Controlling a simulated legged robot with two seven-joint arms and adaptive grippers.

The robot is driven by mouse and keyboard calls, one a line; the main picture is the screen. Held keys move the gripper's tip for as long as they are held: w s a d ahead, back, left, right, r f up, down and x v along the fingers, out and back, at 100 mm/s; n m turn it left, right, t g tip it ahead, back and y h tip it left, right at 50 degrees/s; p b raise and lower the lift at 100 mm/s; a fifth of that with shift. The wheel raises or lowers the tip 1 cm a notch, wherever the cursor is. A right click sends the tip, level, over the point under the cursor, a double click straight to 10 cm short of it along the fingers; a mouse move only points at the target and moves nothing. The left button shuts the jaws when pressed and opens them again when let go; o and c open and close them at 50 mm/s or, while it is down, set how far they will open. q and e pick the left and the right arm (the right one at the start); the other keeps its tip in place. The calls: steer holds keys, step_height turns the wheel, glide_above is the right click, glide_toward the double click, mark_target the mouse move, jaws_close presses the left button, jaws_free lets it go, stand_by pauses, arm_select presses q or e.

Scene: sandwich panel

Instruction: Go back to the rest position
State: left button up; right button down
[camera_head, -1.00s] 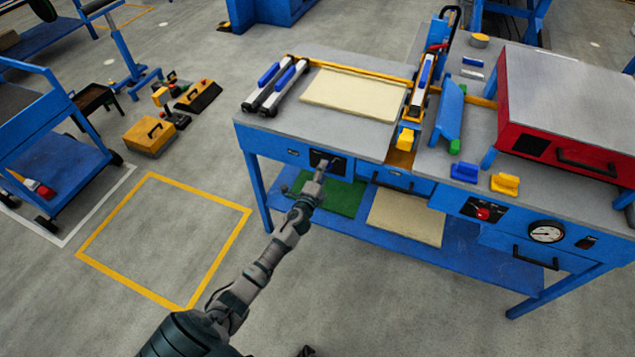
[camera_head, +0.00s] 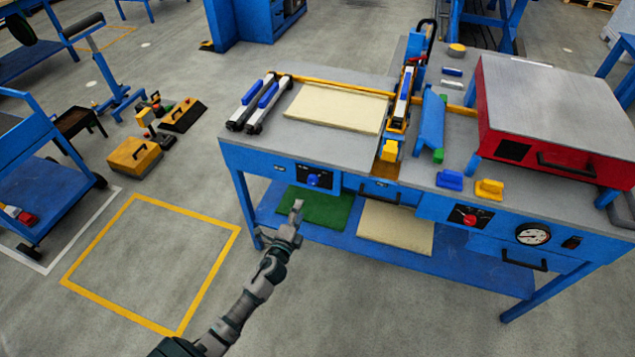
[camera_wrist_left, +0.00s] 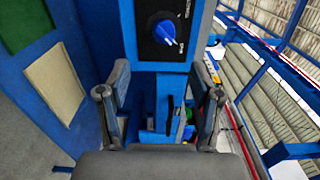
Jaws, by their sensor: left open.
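My left gripper (camera_head: 296,214) is in front of the blue workbench (camera_head: 262,156), a little below its top edge and apart from it. In the left wrist view the two fingers (camera_wrist_left: 160,98) stand wide apart with nothing between them. A blue knob (camera_head: 313,179) on a black panel sits on the bench front, just above the gripper in the head view. The knob also shows ahead of the fingers in the left wrist view (camera_wrist_left: 163,28). My right gripper is not in view.
A cream panel (camera_head: 338,108) lies on the bench top. A red box (camera_head: 553,120) stands at the right. The lower shelf (camera_head: 345,243) holds a green mat and a cream board. Floor inside the yellow outline (camera_head: 150,262) is clear. A blue cart (camera_head: 50,190) stands at left.

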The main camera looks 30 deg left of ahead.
arm_select(q)
steer(key=s+d+f+n+g+h+p, duration=0.1)
steer(key=s+d+f+n+g+p, duration=0.3)
steer(key=s+f, duration=0.55)
steer(key=s+d+f+n+g+h+p, duration=0.1)
steer(key=s+d+f+n+g+p, duration=0.15)
steer(key=s+f+n+g, duration=0.7)
steer(key=s+d+f+g+h+p, duration=0.1)
steer(key=s+d+f, duration=0.4)
steer(key=s, duration=0.4)
steer(key=s+d+f+g+h+p, duration=0.1)
steer(key=s+d+f, duration=0.4)
steer(key=s, duration=0.5)
step_height(320, 180, down, 2)
steer(key=shift+d+f+h+p, duration=0.15)
steer(key=shift+d+h+p, duration=0.15)
steer(key=shift+d+p, duration=0.05)
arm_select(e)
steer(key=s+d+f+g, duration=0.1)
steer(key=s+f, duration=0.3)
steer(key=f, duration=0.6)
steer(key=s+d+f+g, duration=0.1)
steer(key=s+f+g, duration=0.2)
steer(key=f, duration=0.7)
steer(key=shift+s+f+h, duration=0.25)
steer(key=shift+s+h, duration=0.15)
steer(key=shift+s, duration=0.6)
